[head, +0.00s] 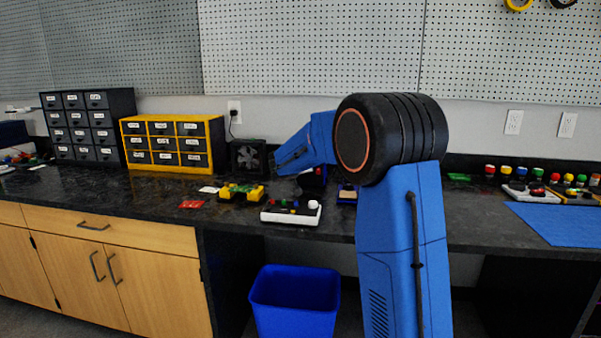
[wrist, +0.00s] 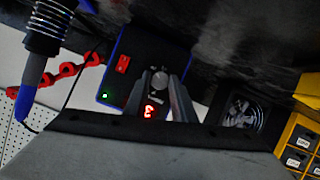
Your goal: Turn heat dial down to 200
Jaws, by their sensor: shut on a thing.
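In the wrist view a dark soldering station (wrist: 118,88) with blue edges faces me, with a red switch and a small lit green lamp. Its grey heat dial (wrist: 160,78) sits between the two fingers of my gripper (wrist: 168,88), which is shut on it. A red lit display (wrist: 151,110) shows below the dial, partly covered by a finger; I cannot read its number. In the head view my blue arm reaches to the counter and largely hides the station and my gripper.
In the wrist view a soldering iron (wrist: 43,45) in a coil holder is close at left. In the head view a black fan (head: 247,157), a yellow drawer cabinet (head: 172,142) and a white board with knobs (head: 291,212) are near the arm. A blue bin (head: 294,300) stands below.

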